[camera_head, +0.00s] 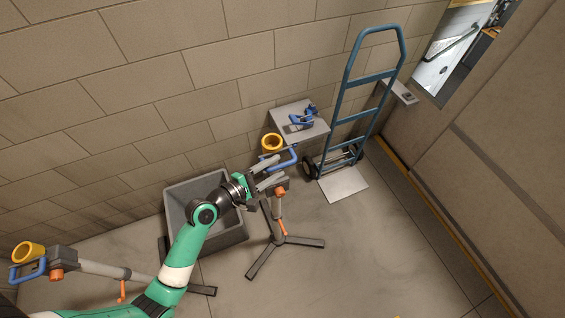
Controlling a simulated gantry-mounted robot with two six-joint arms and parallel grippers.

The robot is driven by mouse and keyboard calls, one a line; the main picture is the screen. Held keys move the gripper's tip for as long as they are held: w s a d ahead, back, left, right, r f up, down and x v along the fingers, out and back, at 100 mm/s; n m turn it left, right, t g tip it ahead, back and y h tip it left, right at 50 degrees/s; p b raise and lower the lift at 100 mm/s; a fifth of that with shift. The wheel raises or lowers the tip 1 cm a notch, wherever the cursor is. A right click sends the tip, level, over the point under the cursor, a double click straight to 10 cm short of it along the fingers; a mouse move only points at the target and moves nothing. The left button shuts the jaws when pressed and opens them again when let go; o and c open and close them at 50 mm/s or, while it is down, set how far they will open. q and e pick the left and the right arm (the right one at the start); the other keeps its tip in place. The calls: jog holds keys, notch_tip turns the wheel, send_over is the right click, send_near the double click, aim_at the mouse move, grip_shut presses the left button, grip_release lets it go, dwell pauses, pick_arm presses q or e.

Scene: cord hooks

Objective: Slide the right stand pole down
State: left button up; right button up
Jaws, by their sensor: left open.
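The right stand has a yellow ring (271,142) and a blue hook (288,157) at its top, a short grey pole (278,211) with orange parts, and dark tripod legs (302,241) on the floor. My left gripper (268,173) is open at the head of the right stand, just below the ring and hook. Its fingers overlap the head in the picture; I cannot tell whether they touch it. My gripper and wrist hide part of the head. My right gripper is not in view.
The left stand (105,268) has its own yellow ring and blue hook. A grey bin (235,236) sits behind my left arm. A small wall shelf (300,112) holds a blue tool. A blue hand truck (345,110) leans at the wall. The floor at front right is clear.

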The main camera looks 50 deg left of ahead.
aim_at(281, 164)
pick_arm(q)
jog(key=x, duration=0.3)
jog(key=shift+w, duration=0.3)
grip_shut()
dwell(1.2)
